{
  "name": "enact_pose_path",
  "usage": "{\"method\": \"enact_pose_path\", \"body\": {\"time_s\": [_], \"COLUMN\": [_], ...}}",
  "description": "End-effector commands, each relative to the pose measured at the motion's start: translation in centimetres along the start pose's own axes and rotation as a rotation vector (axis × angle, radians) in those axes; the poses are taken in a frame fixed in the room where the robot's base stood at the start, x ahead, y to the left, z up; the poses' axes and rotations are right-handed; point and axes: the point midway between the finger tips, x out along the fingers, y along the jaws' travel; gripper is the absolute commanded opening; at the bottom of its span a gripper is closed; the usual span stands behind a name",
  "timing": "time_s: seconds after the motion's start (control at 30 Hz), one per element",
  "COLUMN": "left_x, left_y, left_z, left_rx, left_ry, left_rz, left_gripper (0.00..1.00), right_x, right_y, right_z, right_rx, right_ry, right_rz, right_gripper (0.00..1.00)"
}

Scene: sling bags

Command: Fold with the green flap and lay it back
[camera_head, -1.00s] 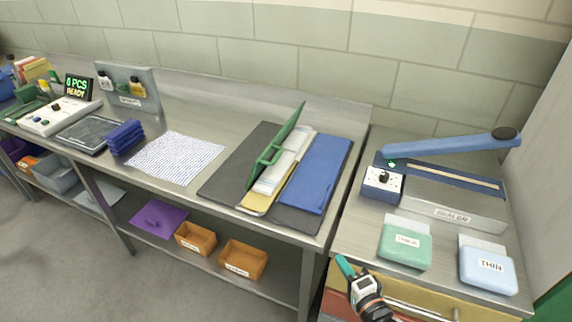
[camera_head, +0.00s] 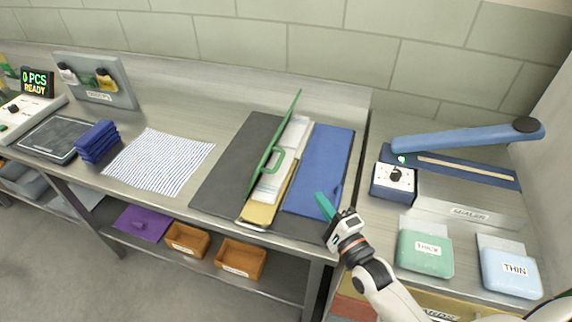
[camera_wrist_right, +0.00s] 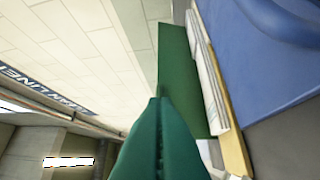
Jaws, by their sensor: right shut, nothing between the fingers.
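A green flap (camera_head: 272,146) stands nearly upright on a folder on the dark mat (camera_head: 233,165), with a green loop handle (camera_head: 271,161) on its right face. White papers (camera_head: 291,143) and a yellow layer (camera_head: 262,205) lie to its right, and a blue flap (camera_head: 319,170) lies flat beyond them. My right gripper (camera_head: 325,206), with teal fingers, is shut and empty over the front part of the blue flap, apart from the green flap. In the right wrist view, the green flap (camera_wrist_right: 184,80) shows beyond the shut fingers (camera_wrist_right: 152,140). My left gripper is out of view.
A sealer with a raised blue arm (camera_head: 460,136) stands at right, behind a green THICK pack (camera_head: 425,255) and a blue THIN pack (camera_head: 508,273). A striped cloth (camera_head: 160,160) and folded blue cloths (camera_head: 97,141) lie left. Orange bins (camera_head: 240,260) sit on the lower shelf.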

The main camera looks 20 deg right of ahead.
Motion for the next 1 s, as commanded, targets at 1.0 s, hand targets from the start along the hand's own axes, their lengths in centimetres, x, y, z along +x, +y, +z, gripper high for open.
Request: {"method": "enact_pose_path", "body": {"time_s": [1.0], "left_x": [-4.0], "left_y": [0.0], "left_z": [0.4], "left_rx": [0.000], "left_ry": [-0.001], "left_rz": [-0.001], "left_gripper": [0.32], "right_x": [11.2], "right_y": [0.0], "right_z": [-2.9], "right_rx": [0.001], "right_ry": [0.000], "right_rz": [-0.001], "right_gripper": [0.00]}}
